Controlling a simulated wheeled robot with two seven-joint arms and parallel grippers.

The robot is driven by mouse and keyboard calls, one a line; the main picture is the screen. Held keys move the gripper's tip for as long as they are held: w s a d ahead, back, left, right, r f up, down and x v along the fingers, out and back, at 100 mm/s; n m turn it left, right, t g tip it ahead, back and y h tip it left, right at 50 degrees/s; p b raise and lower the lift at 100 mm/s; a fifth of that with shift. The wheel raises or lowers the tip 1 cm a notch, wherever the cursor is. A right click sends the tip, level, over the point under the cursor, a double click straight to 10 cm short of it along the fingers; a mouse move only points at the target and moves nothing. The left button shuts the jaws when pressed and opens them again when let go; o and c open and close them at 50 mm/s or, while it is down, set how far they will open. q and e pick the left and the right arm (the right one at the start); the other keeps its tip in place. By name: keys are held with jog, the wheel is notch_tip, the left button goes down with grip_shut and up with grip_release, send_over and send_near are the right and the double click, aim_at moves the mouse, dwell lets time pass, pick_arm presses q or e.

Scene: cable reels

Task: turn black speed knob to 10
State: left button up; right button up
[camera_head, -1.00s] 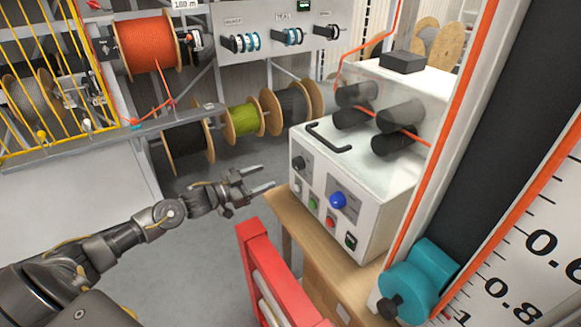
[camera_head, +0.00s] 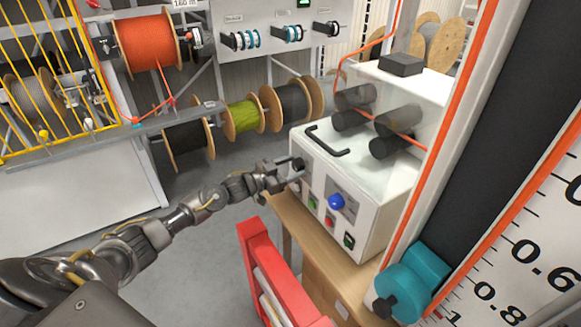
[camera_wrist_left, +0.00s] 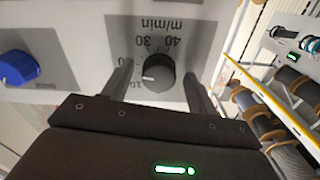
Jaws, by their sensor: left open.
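The black speed knob (camera_wrist_left: 158,74) is on the front panel of the white machine (camera_head: 380,185). Its scale shows m/min with 30 and 40 legible, and a 10 or similar mark at the lower left. The knob's white pointer line faces the left side in the left wrist view. My left gripper (camera_wrist_left: 158,85) is open, with one finger on each side of the knob; I cannot tell whether they touch it. In the head view the left gripper (camera_head: 288,172) is at the panel's upper left and partly covers the knob (camera_head: 298,164). My right gripper is not in view.
A blue knob (camera_head: 336,202) and several coloured buttons are on the same panel. A red frame (camera_head: 262,265) stands in front of the wooden bench (camera_head: 345,285). Floor at the lower left is free.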

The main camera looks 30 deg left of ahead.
pick_arm(q)
jog(key=shift+a, duration=0.1)
jog(key=c, duration=1)
jog(key=n+p, duration=0.3)
jog(key=n, duration=0.1)
jog(key=shift+r+n, duration=0.15)
jog(key=shift+n, duration=0.15)
jog(key=n+p, duration=0.2)
jog(key=n, duration=0.2)
jog(key=shift+n, duration=0.7)
jog(key=o, duration=1)
